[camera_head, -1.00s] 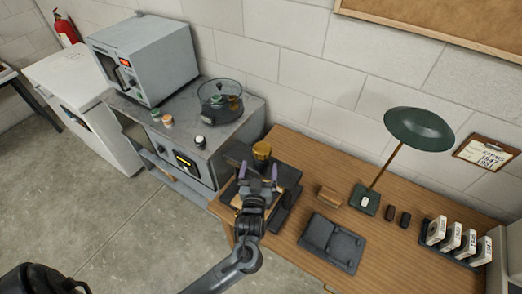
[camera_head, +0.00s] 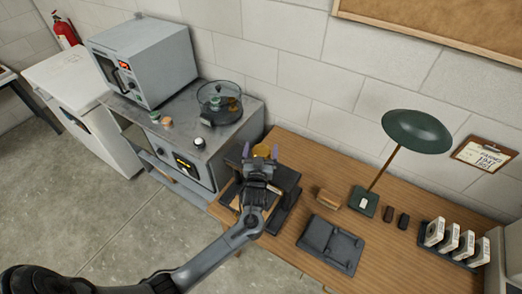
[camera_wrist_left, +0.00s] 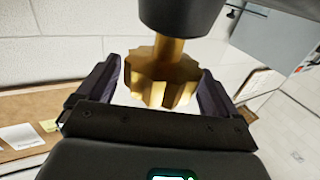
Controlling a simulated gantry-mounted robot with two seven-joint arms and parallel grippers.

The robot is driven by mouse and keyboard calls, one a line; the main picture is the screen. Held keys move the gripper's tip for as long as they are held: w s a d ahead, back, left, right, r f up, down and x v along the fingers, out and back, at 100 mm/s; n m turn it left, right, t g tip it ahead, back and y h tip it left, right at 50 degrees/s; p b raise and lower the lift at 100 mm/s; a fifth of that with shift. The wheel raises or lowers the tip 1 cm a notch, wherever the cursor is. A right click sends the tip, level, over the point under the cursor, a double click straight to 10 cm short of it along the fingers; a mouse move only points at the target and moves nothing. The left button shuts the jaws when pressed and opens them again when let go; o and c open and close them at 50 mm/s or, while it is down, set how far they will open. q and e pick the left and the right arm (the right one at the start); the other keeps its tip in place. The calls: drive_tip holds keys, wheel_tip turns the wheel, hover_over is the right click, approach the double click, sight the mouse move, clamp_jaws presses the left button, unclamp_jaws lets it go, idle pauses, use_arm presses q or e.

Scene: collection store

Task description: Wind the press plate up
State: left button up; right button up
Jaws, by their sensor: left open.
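The press (camera_head: 287,177), a dark frame, stands at the left end of the wooden desk. Its brass knob (camera_head: 261,150) is at the top; in the left wrist view the lobed knob (camera_wrist_left: 163,80) sits on a brass stem next to a dark round part (camera_wrist_left: 182,14). My left gripper (camera_head: 261,160) is open at the knob. In the wrist view its two fingers (camera_wrist_left: 163,88) stand on either side of the knob, with a gap visible on the left; contact on the right is unclear. The press plate is hidden behind my gripper and arm. My right gripper is out of view.
Right of the press are a dark tray (camera_head: 331,243), a small wooden block (camera_head: 328,199), a green lamp (camera_head: 417,131) and a rack of white cards (camera_head: 450,240). Left is a grey bench (camera_head: 203,141) with a glass-covered dish (camera_head: 220,103) and an oven-like box (camera_head: 146,62).

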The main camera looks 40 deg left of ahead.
use_arm(q)
drive_tip(key=c, duration=1)
drive_tip(key=shift+w+d+f+n+g+y+b, duration=0.1)
drive_tip(key=shift+n+g+y+b, duration=0.25)
drive_tip(key=shift+n+g+y, duration=0.3)
drive_tip(key=shift+f+n+g+y+b, duration=0.1)
drive_tip(key=shift+n+g+y+b, duration=0.3)
drive_tip(key=shift+y, duration=0.35)
drive_tip(key=shift+r+n+g+y, duration=0.15)
drive_tip(key=shift+n+g+y, duration=0.3)
drive_tip(key=shift+g, duration=0.1)
drive_tip(key=o, duration=1)
drive_tip(key=shift+r, duration=0.1)
